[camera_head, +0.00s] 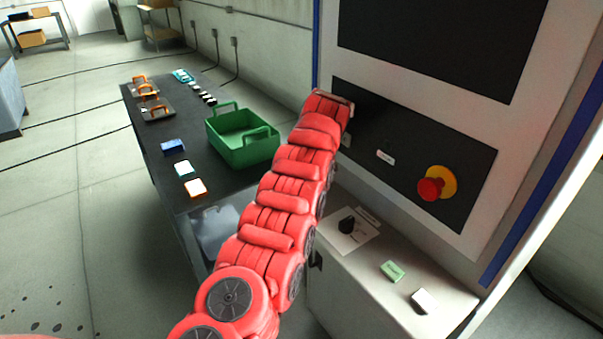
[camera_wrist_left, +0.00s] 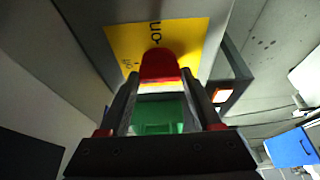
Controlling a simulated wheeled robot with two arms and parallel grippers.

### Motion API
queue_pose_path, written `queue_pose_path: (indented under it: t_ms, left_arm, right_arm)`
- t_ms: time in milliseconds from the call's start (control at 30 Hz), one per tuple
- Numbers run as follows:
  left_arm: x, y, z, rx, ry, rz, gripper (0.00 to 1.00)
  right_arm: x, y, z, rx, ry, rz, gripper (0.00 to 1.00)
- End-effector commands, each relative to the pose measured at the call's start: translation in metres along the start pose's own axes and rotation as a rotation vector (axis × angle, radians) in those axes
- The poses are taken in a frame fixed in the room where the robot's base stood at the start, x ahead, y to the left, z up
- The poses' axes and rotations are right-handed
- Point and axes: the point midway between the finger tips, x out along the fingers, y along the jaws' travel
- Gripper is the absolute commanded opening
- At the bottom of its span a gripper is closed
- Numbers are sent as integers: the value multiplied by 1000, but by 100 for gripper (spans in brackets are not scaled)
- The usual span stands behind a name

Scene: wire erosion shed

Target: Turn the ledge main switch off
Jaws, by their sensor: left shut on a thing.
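A red switch knob (camera_wrist_left: 160,66) sits on a yellow plate (camera_wrist_left: 195,40) in the left wrist view. The plate has dark lettering that reads "ON", seen turned. My left gripper (camera_wrist_left: 160,78) has its two fingers on either side of the red knob and is shut on it. In the head view my red left arm reaches up to the cabinet's left edge; its fingers, the red knob and the yellow plate are hidden there. A black knob (camera_head: 347,224) on a white plate is on the pale ledge (camera_head: 395,305). My right gripper is out of view.
A red emergency button (camera_head: 431,188) on a yellow disc is on the black panel. A green block (camera_head: 392,270) and a white block (camera_head: 424,300) lie on the ledge. A green crate (camera_head: 212,141) and small items stand on the dark table (camera_head: 215,195) behind my arm.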

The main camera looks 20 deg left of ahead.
Motion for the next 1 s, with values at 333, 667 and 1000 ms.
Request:
queue_pose_path:
  t_ms: [333,667,1000]
  left_arm:
    - [0,0,0,-1,-1,-1,95]
    - [-8,1,0,0,2,4,95]
    - [-91,1,-1,0,2,4,95]
  right_arm:
    - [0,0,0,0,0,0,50]
    - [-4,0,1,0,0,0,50]
    - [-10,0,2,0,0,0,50]
